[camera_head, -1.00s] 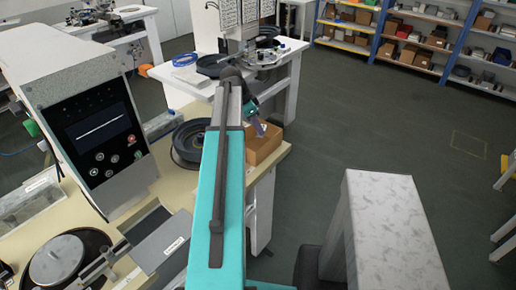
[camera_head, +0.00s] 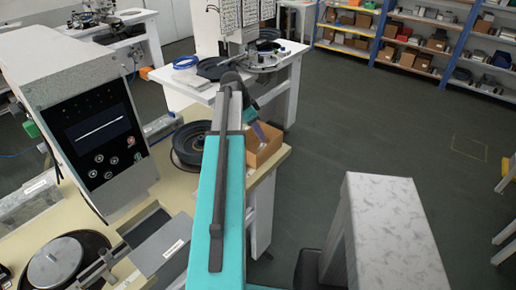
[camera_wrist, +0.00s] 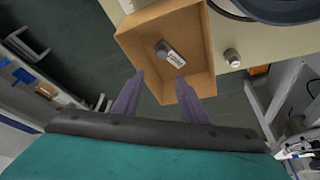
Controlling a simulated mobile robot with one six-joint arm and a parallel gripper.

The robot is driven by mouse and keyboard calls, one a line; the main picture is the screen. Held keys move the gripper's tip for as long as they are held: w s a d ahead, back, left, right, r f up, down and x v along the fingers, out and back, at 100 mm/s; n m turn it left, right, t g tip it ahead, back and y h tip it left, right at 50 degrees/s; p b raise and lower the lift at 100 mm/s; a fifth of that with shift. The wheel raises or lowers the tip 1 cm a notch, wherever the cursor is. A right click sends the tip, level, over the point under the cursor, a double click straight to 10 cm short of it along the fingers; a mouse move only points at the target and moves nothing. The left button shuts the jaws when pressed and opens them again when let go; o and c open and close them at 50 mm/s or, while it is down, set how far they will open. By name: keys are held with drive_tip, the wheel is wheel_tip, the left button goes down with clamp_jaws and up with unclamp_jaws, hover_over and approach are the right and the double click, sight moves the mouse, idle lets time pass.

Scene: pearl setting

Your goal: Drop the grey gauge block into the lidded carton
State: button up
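The carton (camera_wrist: 207,40) is a brown box open at the top, near the table corner in front of my gripper. It also shows in the head view (camera_head: 268,157), partly behind my gripper. The grey gauge block (camera_wrist: 172,54), with a white label, shows within the carton's walls and seems to lie on its floor. My gripper (camera_wrist: 159,78) has its two purple fingers apart with nothing between them, over the near side of the carton. In the head view my gripper (camera_head: 262,130) is small and points down at the carton. No separate lid can be made out.
A small grey metal piece (camera_wrist: 232,57) stands on the table beside the carton. A black round dish (camera_head: 188,144) is left of the carton. A grey machine with a screen (camera_head: 95,130) stands further left. Open floor (camera_head: 370,120) lies to the right.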

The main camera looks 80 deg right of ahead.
drive_tip(key=b+v, duration=0.3)
drive_tip(key=v, duration=1)
drive_tip(key=shift+r+b, duration=0.4)
drive_tip(key=shift+w, duration=0.1)
idle(0.5)
idle(0.4)
